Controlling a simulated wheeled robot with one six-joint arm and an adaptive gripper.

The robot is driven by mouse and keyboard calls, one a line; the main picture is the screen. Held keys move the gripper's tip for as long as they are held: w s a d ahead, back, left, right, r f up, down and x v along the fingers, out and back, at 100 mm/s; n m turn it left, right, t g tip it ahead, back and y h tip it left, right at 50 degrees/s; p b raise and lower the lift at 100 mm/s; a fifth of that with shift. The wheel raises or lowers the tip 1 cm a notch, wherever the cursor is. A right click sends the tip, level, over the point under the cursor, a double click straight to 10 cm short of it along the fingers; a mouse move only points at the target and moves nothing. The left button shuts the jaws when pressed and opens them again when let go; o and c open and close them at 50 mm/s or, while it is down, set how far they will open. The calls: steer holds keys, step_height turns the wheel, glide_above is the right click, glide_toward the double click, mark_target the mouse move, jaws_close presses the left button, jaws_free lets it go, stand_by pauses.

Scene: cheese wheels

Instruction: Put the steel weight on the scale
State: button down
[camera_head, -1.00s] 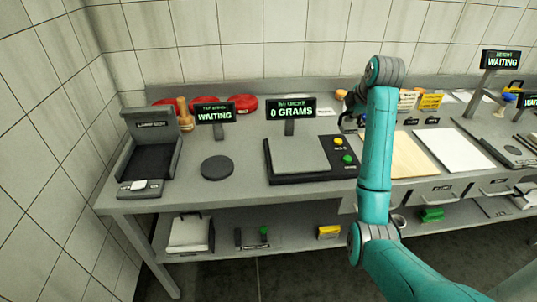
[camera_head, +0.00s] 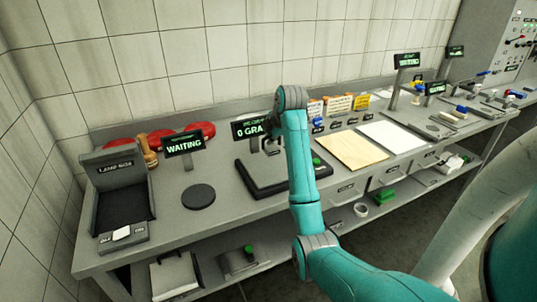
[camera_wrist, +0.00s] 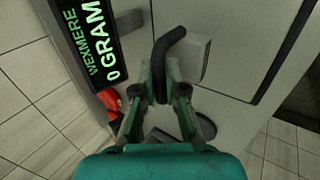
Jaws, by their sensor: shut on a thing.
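The steel weight (camera_wrist: 195,58) is a pale grey block with a dark curved handle (camera_wrist: 168,42). My gripper (camera_wrist: 168,75) is shut on the handle in the wrist view. In the head view my gripper (camera_head: 272,143) is over the back part of the scale, partly behind my arm. The scale has a grey plate and a dark frame (camera_head: 262,191); its plate (camera_wrist: 238,45) lies below the weight in the wrist view. Its display (camera_wrist: 90,38) reads 0 GRAMS. Any gap between weight and plate is hard to tell.
The scale's display post (camera_head: 251,130) stands close behind my gripper. Left of the scale are a round dark pad (camera_head: 198,197), a WAITING sign (camera_head: 184,144) and a lamp box (camera_head: 120,195). A wooden board (camera_head: 352,151) and white board (camera_head: 393,137) lie to the right.

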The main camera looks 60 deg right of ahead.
mark_target(272, 148)
steer(key=shift+f, duration=2.6)
steer(key=shift+f, duration=0.15)
steer(key=c, duration=1.2)
jaws_free()
